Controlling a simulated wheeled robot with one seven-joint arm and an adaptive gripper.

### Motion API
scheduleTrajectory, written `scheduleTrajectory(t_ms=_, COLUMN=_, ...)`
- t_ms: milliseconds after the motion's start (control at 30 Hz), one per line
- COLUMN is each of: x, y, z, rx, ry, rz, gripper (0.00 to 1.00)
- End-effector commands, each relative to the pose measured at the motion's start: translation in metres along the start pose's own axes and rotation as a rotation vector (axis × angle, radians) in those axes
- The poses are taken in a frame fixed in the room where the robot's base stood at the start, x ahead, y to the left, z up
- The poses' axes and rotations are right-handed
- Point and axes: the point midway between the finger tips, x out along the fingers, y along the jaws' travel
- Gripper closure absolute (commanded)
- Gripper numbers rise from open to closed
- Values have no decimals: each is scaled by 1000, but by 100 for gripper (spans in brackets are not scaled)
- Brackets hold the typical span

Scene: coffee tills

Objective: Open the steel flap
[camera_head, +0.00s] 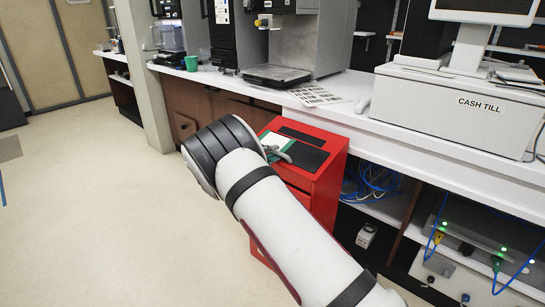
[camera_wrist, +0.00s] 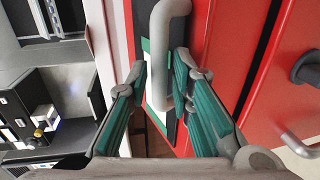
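A grey bent bar handle (camera_wrist: 166,45) stands out from a dark plate with a green and white patch on the red cabinet (camera_head: 325,180). I cannot tell for sure whether this plate is the steel flap. My gripper (camera_wrist: 163,75) has green fingers, one on each side of the bar, with the bar between the fingertips. The fingers are apart, and I cannot tell whether either touches the bar. In the head view my wrist and forearm cover part of the cabinet's top and front. The red cabinet face also shows in the wrist view (camera_wrist: 225,50).
A white counter (camera_head: 345,112) runs behind the cabinet. On it are a cash till (camera_head: 475,108), a green cup (camera_head: 191,63) and a coffee machine. Blue cables (camera_head: 375,183) hang under the counter at right. The floor (camera_head: 80,200) at left is clear.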

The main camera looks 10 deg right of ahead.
Motion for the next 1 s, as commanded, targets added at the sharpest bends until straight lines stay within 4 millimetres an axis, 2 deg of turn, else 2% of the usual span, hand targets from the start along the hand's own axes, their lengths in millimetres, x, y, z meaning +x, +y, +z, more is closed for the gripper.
scheduleTrajectory(t_ms=367, x=5, y=0, z=0, rx=1, ry=1, rz=-1, gripper=79)
scheduleTrajectory(t_ms=400, x=5, y=0, z=0, rx=1, ry=1, rz=-1, gripper=88)
scheduleTrajectory(t_ms=467, x=5, y=0, z=0, rx=1, ry=1, rz=0, gripper=100)
scheduleTrajectory(t_ms=767, x=4, y=1, z=1, rx=1, ry=0, rz=-3, gripper=100)
scheduleTrajectory(t_ms=1000, x=-3, y=6, z=10, rx=1, ry=-1, rz=-31, gripper=100)
